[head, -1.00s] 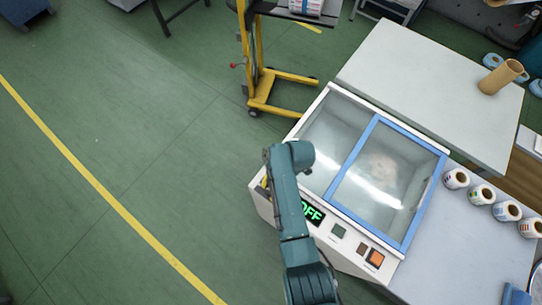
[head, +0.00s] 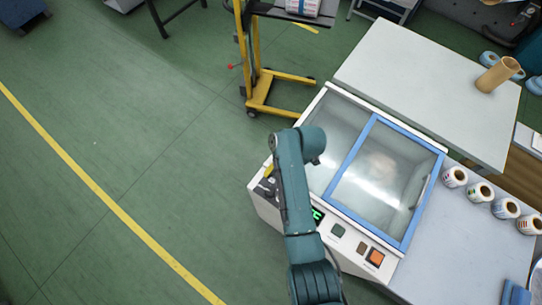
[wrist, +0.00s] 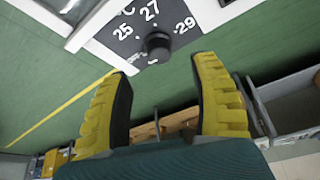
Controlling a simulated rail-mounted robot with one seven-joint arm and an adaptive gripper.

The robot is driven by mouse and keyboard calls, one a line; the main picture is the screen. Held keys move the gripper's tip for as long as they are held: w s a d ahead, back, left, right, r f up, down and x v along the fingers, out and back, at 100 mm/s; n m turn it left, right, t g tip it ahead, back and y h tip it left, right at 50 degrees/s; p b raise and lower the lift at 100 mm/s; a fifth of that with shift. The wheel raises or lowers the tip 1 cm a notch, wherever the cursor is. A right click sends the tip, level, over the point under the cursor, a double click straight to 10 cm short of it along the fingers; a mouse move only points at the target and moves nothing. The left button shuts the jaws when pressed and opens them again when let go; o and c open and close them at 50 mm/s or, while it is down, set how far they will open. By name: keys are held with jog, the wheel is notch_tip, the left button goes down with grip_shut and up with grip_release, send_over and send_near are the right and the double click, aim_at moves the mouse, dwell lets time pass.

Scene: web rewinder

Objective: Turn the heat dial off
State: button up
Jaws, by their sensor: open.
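The heat dial (wrist: 158,45) is a black round knob on a dark plate marked 25, 27 and 29 in the wrist view. My gripper (wrist: 160,70) has its two yellow fingers spread apart, with the knob ahead of the gap between the tips and apart from both. In the head view the dark dial plate (head: 266,188) shows at the left end of the white machine's (head: 345,258) front panel, left of my arm. One yellow finger (head: 269,171) shows beside it.
The machine's blue-framed clear lid (head: 385,180) is down. Square buttons (head: 375,258) sit right of the display. Several label rolls (head: 480,192) stand on the table at right. A yellow lift (head: 262,90) stands behind. The green floor at left is clear.

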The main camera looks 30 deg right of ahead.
jog(key=v, duration=0.6)
dwell(0.3)
